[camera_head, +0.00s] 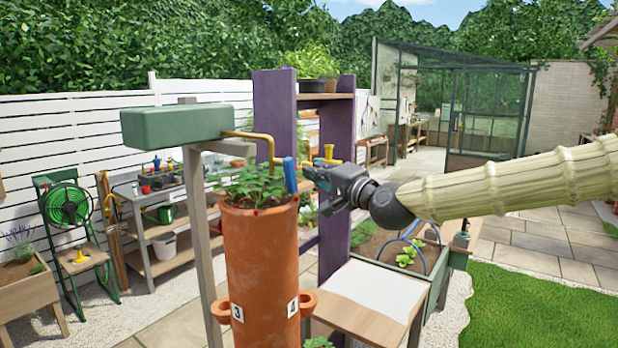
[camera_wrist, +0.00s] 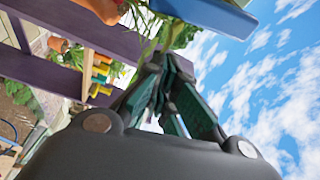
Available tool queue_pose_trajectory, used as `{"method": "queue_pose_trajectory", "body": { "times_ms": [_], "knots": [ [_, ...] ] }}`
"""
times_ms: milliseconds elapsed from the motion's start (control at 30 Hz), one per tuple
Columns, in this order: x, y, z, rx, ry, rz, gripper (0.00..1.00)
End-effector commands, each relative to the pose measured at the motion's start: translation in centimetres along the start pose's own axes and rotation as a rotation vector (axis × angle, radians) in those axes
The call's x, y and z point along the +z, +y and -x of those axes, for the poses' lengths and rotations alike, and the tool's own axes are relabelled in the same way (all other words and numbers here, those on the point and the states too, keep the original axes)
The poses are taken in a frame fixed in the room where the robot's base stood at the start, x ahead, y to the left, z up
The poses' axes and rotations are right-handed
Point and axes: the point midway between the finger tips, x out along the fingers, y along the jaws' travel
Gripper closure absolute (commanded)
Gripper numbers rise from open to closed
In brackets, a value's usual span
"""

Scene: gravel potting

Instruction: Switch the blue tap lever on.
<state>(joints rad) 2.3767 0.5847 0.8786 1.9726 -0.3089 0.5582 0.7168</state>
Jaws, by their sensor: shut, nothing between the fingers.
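The blue tap lever (camera_head: 290,175) stands roughly upright by the end of a brass pipe (camera_head: 258,136) that comes from a green tank (camera_head: 175,124). It shows large and blurred at the top of the wrist view (camera_wrist: 215,14). My gripper (camera_head: 309,174) is shut and empty, coming in from the right with its fingertips just right of the lever. In the wrist view my closed fingertips (camera_wrist: 158,58) are below the lever. I cannot tell whether they touch it. The tap body behind the lever is mostly hidden.
A tall terracotta planter (camera_head: 258,262) with leafy plants stands below the pipe. A purple shelf frame (camera_head: 272,105) rises close behind. A small wooden table (camera_head: 375,290) with a white sheet is below my gripper. The air above my arm is clear.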

Motion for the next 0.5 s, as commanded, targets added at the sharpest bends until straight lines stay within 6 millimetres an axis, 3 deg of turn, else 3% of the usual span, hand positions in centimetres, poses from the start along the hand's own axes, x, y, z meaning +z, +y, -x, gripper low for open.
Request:
{"method": "queue_pose_trajectory", "body": {
  "times_ms": [67, 500],
  "knots": [
    [-0.8, 0.1, 0.3, -0.002, 0.003, -0.001, 1.0],
    [-0.2, 0.0, 6.4, -0.004, -0.006, -0.001, 1.0]
  ]
}}
